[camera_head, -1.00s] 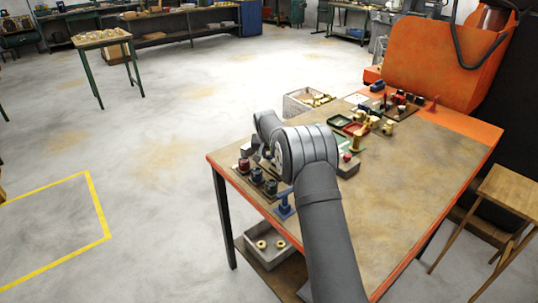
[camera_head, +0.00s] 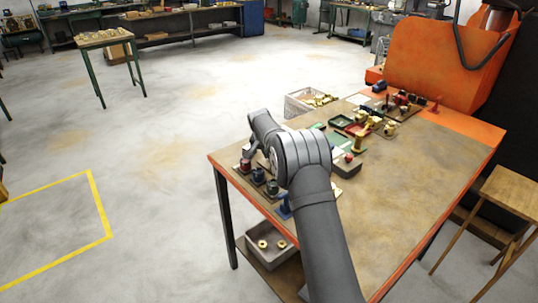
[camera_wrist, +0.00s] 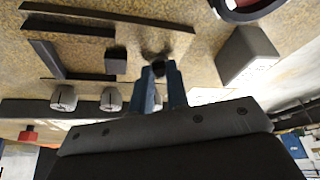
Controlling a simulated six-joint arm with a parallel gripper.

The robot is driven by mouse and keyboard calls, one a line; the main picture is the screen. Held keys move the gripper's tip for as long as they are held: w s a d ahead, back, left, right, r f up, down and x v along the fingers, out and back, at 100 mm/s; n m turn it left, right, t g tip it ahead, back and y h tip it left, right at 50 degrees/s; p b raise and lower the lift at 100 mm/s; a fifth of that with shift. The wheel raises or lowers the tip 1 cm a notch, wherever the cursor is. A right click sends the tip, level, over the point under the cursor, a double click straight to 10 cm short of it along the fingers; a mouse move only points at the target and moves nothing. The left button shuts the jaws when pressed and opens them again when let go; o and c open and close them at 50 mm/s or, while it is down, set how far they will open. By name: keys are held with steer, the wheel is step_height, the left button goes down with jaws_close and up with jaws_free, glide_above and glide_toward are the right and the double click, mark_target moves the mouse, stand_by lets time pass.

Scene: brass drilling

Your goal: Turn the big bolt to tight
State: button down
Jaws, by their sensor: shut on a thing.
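In the wrist view the two blue fingers of my gripper (camera_wrist: 160,74) are shut on a small dark piece (camera_wrist: 158,68), which appears to be the head of the big bolt. Only a little of it shows between the fingertips, so its turn angle cannot be read. A dark round shadow lies on the brown surface just beyond it. In the head view my wrist is over the left corner of the workbench (camera_head: 400,215), and my arm hides the bolt and most of the fingers.
A red knob (camera_head: 245,164) and dark knobs (camera_head: 272,187) stand along the bench's left edge, close to my wrist. A grey block (camera_wrist: 247,55) and dark bars (camera_wrist: 48,58) are near the fingers. The bench's right half is clear.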

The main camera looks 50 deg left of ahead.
steer(key=c, duration=1.4)
jaws_free()
steer(key=shift+f, duration=0.2)
steer(key=shift+r, duration=0.15)
steer(key=v, duration=1.7)
steer(key=x, duration=1.7)
steer(key=shift+r, duration=0.1)
